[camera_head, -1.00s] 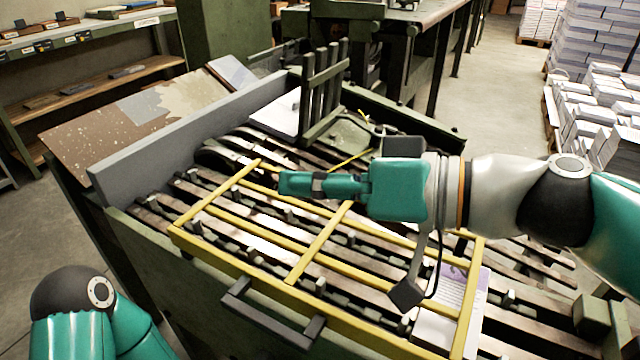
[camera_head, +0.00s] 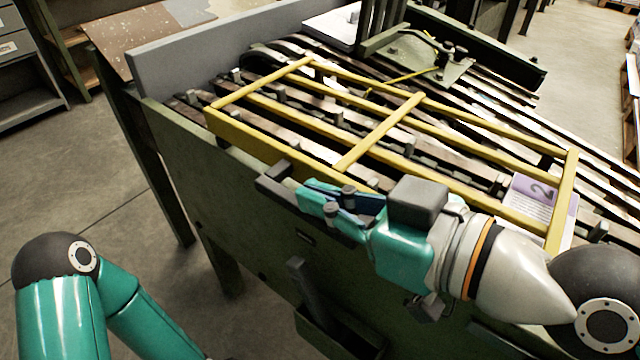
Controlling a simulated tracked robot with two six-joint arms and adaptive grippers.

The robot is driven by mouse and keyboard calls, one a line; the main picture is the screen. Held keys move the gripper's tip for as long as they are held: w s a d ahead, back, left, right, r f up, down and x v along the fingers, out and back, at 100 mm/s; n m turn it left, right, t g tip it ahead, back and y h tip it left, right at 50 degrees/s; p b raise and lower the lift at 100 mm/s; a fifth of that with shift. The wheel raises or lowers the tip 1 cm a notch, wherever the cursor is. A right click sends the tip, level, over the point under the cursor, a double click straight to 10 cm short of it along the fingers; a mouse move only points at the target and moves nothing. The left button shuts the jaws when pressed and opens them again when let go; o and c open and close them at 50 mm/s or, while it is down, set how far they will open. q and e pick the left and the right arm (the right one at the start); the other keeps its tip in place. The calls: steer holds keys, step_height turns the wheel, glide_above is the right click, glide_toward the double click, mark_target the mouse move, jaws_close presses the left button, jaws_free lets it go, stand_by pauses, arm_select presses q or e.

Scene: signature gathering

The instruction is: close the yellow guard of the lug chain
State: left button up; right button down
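The yellow guard (camera_head: 405,108) is a barred frame. It lies low and roughly flat over the dark slats of the lug chain (camera_head: 290,113). Its dark handle (camera_head: 272,181) sticks out at the near-left side, partly hidden behind my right gripper. My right gripper (camera_head: 318,196) is at the near side of the guard, its fingers pointing left and overlapping the handle in the picture. I cannot tell whether the fingers touch the handle or how far apart they are. My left arm shows at lower left, but its gripper is out of view.
A printed sheet (camera_head: 537,199) lies under the guard's right end. A grey side wall (camera_head: 220,52) and a green post assembly (camera_head: 420,45) stand behind the chain. A dark bin (camera_head: 340,335) hangs on the machine's near face. Floor at left is clear.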

steer(key=shift+s+a+f, duration=0.1)
steer(key=shift+f, duration=0.45)
step_height(320, 180, up, 6)
steer(key=p, duration=0.4)
steer(key=shift+f, duration=0.1)
steer(key=v, duration=1)
steer(key=shift+f, duration=0.35)
